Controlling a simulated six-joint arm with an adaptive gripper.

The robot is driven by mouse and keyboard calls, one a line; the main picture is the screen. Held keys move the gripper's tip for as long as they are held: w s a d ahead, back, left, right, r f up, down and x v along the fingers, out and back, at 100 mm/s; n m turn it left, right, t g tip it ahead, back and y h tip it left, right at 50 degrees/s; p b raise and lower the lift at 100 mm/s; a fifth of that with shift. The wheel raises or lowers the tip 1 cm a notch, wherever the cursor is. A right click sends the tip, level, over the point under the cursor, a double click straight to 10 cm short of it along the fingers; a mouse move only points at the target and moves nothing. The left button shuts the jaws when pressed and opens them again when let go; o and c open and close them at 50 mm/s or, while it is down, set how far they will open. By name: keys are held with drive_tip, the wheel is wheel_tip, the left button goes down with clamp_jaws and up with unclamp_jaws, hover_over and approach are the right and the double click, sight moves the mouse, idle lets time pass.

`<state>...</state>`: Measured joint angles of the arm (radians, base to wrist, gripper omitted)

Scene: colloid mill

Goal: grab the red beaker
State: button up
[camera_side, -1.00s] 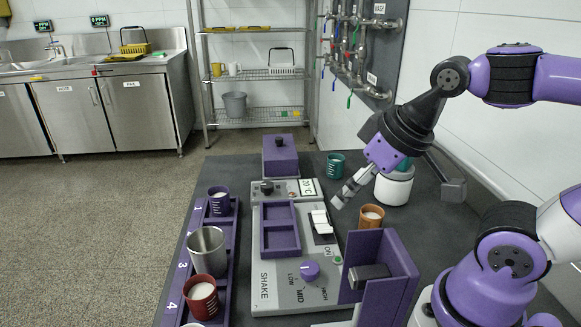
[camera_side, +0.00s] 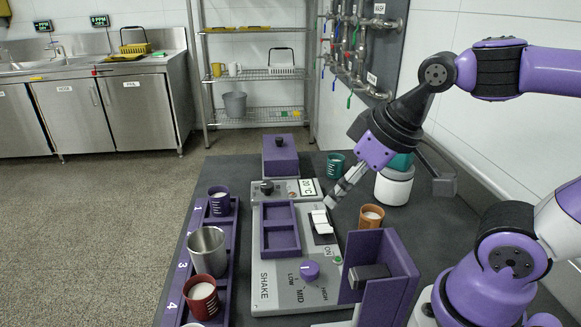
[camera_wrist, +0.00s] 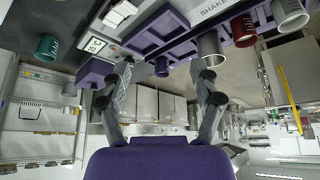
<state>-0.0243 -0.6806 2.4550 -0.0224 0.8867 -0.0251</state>
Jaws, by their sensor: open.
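The red beaker (camera_side: 203,298) holds something white. It stands upright in the purple rack at the left edge of the table, near the label 4, in front of a metal beaker. In the wrist view the red beaker (camera_wrist: 243,30) is at the upper right. My gripper (camera_side: 334,200) is open and empty, pointing down-left above the white switch on the shaker panel. It is well right of and behind the red beaker, touching nothing that I can make out. In the wrist view its two fingers (camera_wrist: 162,72) are spread apart.
The metal beaker (camera_side: 207,250) and a purple beaker (camera_side: 219,201) share the rack (camera_side: 232,262). The shaker (camera_side: 290,290) with its purple tray lies between my gripper and the rack. An orange beaker (camera_side: 371,215), a purple upright holder (camera_side: 393,262) and a green beaker (camera_side: 336,164) stand nearby.

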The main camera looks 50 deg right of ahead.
drive_tip(key=w+a+f+n+g+y, duration=0.2)
drive_tip(key=w+a+n+y, duration=0.1)
drive_tip(key=w+a+n, duration=0.65)
approach(200, 289)
drive_tip(key=shift+s+a+f+g, duration=0.2)
drive_tip(key=shift+a+f+g, duration=0.45)
drive_tip(key=shift+a, duration=0.1)
drive_tip(key=shift+y, duration=0.3)
drive_tip(key=x, duration=0.5)
drive_tip(key=shift+w+a+f, duration=0.25)
drive_tip(key=shift+w+a, duration=0.05)
drive_tip(key=c, duration=1)
